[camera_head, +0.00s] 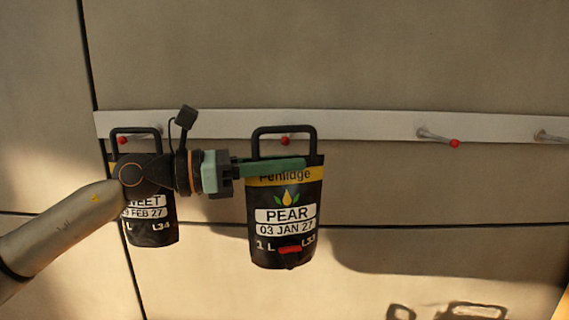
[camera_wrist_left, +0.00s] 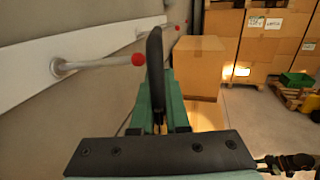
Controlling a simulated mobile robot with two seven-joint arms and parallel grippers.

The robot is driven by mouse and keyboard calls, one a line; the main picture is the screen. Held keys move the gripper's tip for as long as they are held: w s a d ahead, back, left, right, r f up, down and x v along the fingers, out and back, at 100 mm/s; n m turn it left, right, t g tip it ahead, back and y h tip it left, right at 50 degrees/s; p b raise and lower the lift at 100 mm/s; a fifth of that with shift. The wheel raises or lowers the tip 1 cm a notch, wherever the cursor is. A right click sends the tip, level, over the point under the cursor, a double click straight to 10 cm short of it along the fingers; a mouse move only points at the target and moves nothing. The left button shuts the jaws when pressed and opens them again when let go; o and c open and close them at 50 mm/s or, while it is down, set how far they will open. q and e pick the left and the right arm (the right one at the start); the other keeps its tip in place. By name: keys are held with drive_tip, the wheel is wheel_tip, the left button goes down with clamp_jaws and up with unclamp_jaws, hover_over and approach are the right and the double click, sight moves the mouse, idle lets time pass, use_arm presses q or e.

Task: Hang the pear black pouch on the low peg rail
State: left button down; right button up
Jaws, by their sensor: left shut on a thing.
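The black PEAR pouch (camera_head: 287,243) has a yellow band and a loop handle at its top. My left gripper (camera_head: 270,167) is shut on it just below the handle, and the pouch hangs upright. In the left wrist view the handle (camera_wrist_left: 155,60) shows edge-on above the fingers (camera_wrist_left: 160,115). The pale peg rail (camera_head: 370,124) runs along the wall. A red-tipped peg (camera_head: 285,141) shows inside the handle's opening in the head view. In the left wrist view this peg's tip (camera_wrist_left: 138,59) lies just on the wall side of the handle, not visibly through it. My right gripper is out of view.
Another black pouch (camera_head: 151,233) hangs at the rail's left peg, partly hidden by my left wrist. Cardboard boxes (camera_wrist_left: 199,65) and a green crate (camera_wrist_left: 297,80) stand farther off in the left wrist view.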

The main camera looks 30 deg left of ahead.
use_arm(q)
drive_tip(key=shift+a+r, duration=0.1)
drive_tip(key=shift+r, duration=0.2)
drive_tip(key=shift+w+a+p, duration=0.35)
drive_tip(key=shift+w+a, duration=0.05)
drive_tip(key=shift+w, duration=0.4)
drive_tip(key=shift+w+a+p, duration=0.3)
drive_tip(key=shift+w+a, duration=0.05)
drive_tip(key=shift+w, duration=0.5)
drive_tip(key=shift+w+a+p, duration=0.35)
drive_tip(key=shift+w+a, duration=0.05)
drive_tip(key=shift+w, duration=0.4)
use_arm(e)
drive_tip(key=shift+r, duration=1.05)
use_arm(q)
drive_tip(key=shift+w+a+f+b, duration=0.25)
drive_tip(key=shift+w+f+b, duration=0.25)
drive_tip(key=shift+f, duration=0.25)
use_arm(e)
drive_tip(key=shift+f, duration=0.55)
